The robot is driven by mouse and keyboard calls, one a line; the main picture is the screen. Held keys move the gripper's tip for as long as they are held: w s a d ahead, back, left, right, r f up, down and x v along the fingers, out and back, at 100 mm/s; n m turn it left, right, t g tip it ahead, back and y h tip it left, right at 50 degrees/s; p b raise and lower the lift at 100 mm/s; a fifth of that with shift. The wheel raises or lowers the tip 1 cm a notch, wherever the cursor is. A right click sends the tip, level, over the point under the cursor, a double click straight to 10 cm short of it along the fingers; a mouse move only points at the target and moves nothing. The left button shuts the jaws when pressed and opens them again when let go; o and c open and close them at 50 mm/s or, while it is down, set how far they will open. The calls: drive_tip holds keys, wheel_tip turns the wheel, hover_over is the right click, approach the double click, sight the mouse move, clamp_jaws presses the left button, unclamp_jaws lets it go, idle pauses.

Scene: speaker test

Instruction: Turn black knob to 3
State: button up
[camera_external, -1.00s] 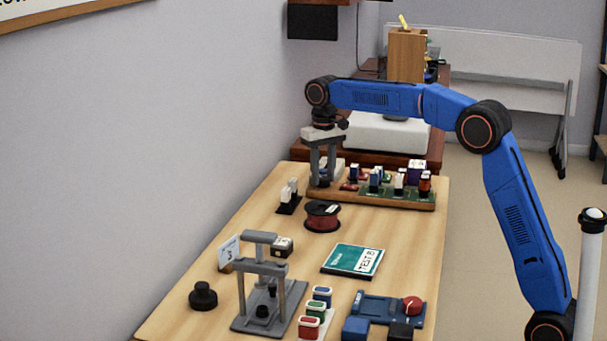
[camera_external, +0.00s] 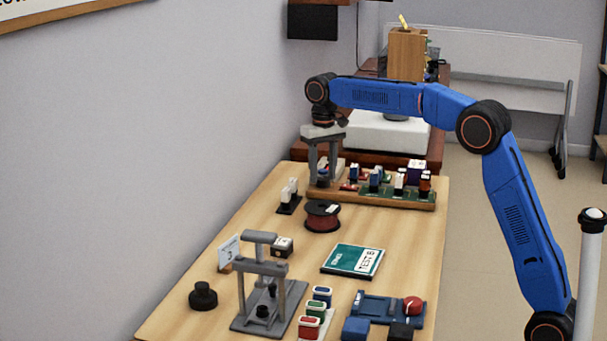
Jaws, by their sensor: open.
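My gripper (camera_external: 322,180) points down at the left end of a wooden board (camera_external: 375,199) at the far end of the table. Its two grey fingers stand apart, with a small dark part showing low between them. I cannot tell whether that part is a knob or whether the fingers touch it. A round black knob-like piece (camera_external: 203,297) with a narrower top sits at the table's near left. A small white card (camera_external: 229,252) with a "3" stands near the wall. No scale marks are readable on the board.
The board carries a green circuit board with several upright parts. A dark red spool (camera_external: 322,216), a teal "TEST B" booklet (camera_external: 352,261), a grey press-like stand (camera_external: 266,295) and a blue fixture with a red ball (camera_external: 413,305) occupy the table. Bare tabletop lies between them.

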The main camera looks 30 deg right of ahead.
sight(323, 178)
wheel_tip(323, 178, up, 17)
drive_tip(key=shift+f, duration=0.15)
idle(0.4)
